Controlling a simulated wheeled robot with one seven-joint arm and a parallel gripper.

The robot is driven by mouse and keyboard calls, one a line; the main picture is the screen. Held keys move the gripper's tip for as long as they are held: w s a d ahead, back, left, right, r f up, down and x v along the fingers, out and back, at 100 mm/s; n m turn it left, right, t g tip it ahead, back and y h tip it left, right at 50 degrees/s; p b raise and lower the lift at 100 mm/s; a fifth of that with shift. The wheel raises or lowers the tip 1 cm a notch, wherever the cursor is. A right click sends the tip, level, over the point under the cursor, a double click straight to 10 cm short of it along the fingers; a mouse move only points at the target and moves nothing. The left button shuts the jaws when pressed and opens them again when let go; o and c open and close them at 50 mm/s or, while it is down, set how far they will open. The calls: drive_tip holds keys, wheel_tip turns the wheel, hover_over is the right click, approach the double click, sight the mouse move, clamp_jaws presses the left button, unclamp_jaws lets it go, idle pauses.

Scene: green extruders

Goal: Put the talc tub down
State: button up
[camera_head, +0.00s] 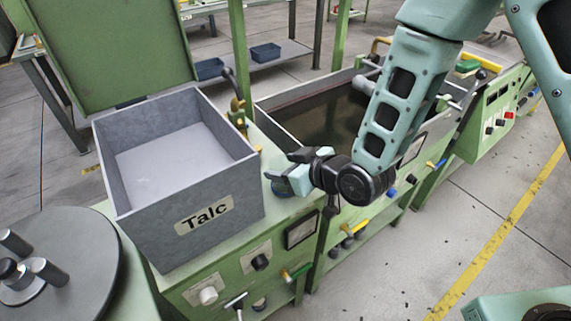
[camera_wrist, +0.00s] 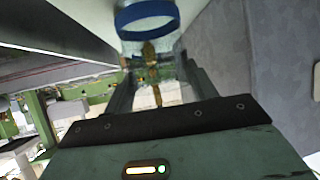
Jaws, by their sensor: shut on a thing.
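The grey open-topped tub (camera_head: 142,225) marked "Talc" stands upright on the green machine top left of centre in the head view. Pale grey fills its inside floor. Its speckled grey wall (camera_wrist: 285,75) fills the right of the wrist view. My gripper (camera_head: 286,168) is just right of the tub, low over the machine top. Most of that thing is hidden by the fingers.
A dark, open trough (camera_head: 315,115) lies behind and right of my gripper. A brass tap (camera_head: 237,112) stands at the tub's back right corner. A round grey plate with posts (camera_head: 75,250) is at lower left. Knobs and levers line the green front panel.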

drive_tip(key=shift+f, duration=0.2)
drive_tip(key=o, duration=1)
